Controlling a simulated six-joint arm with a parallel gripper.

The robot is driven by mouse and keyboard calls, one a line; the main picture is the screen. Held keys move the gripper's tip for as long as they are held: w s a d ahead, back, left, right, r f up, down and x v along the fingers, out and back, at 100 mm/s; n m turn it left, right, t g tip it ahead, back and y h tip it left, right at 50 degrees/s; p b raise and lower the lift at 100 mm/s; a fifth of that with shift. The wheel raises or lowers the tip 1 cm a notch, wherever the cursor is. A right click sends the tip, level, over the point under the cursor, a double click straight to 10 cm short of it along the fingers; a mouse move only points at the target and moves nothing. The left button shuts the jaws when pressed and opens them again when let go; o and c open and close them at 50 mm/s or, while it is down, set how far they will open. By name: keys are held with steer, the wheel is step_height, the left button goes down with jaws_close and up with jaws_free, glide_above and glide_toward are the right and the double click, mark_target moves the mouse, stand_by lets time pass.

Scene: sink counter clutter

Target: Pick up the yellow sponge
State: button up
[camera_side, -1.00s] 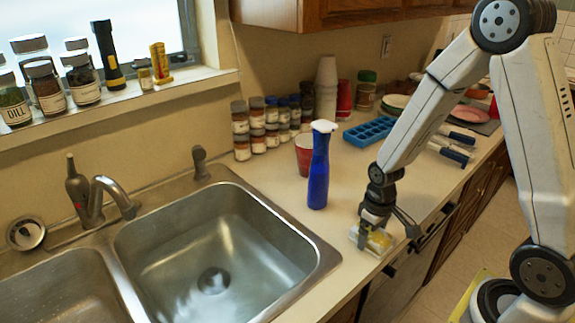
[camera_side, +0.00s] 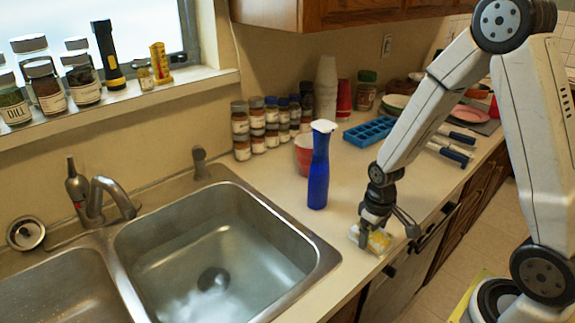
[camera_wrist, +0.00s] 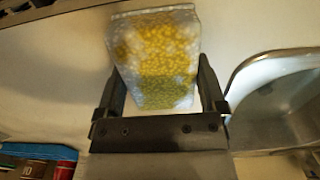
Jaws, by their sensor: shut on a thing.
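The yellow sponge (camera_side: 378,242) is a pale block with a yellow, speckled middle; its surface looks grainy, almost like a clear packet of kernels. It is at the counter's front edge, right of the sink. In the wrist view the sponge (camera_wrist: 155,50) sits between the two dark fingers, its far end sticking out beyond them. My gripper (camera_side: 372,232) is down over it, with the fingers shut on its sides. The gripper (camera_wrist: 158,82) hides part of the sponge in the side view. I cannot tell whether the sponge touches the counter.
A blue spray bottle (camera_side: 318,170) stands close behind and left of my gripper. A red cup (camera_side: 304,156), a blue tray (camera_side: 370,131) and stacked spice jars (camera_side: 258,130) are farther back. The steel sink (camera_side: 325,262) lies to the left. The cabinet front drops away at the right.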

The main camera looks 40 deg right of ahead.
steer(key=shift+r, duration=0.1)
steer(key=shift+r, duration=4.85)
steer(key=o, duration=0.4)
steer(key=c, duration=0.3)
